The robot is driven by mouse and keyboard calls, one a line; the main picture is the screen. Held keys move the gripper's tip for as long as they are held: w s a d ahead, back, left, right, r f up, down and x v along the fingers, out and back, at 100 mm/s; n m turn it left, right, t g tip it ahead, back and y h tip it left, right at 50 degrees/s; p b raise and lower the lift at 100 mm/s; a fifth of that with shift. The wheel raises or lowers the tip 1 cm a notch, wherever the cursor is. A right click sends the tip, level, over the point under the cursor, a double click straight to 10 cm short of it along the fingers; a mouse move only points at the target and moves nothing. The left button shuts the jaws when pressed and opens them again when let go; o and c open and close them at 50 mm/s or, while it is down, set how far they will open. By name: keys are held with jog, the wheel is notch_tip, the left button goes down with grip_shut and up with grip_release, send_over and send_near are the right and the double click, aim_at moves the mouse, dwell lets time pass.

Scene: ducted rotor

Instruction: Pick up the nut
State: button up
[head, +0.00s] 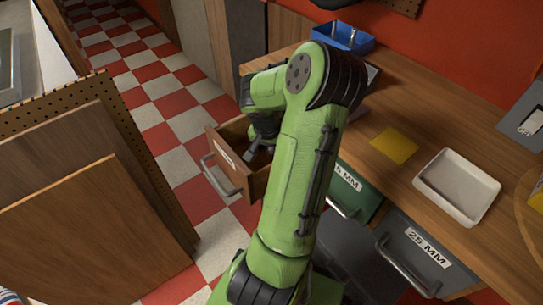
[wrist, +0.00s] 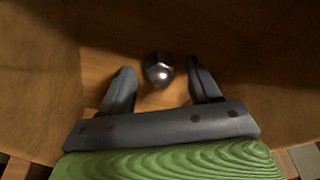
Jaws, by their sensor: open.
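The nut (wrist: 158,71) is a shiny metal piece with a domed end, lying on the wooden floor of a drawer in the wrist view. My gripper (wrist: 162,78) is open, with one finger on each side of the nut and a visible gap to each. I cannot tell how high the fingertips are above the drawer floor. In the head view my gripper (head: 262,150) reaches down into the open wooden drawer (head: 228,169). The nut is hidden there behind the drawer wall and my arm.
Drawer walls stand close on both sides. A green drawer (head: 357,197) and a grey drawer (head: 425,254) marked 25 MM are to the right. On the workbench (head: 440,110) are a white tray (head: 457,187), a yellow sheet (head: 394,146) and a blue bin (head: 343,38).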

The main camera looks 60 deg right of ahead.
jog(key=shift+f, duration=0.1)
jog(key=shift+c, duration=0.3)
grip_shut()
notch_tip(320, 180, up, 28)
jog(key=p, duration=1.1)
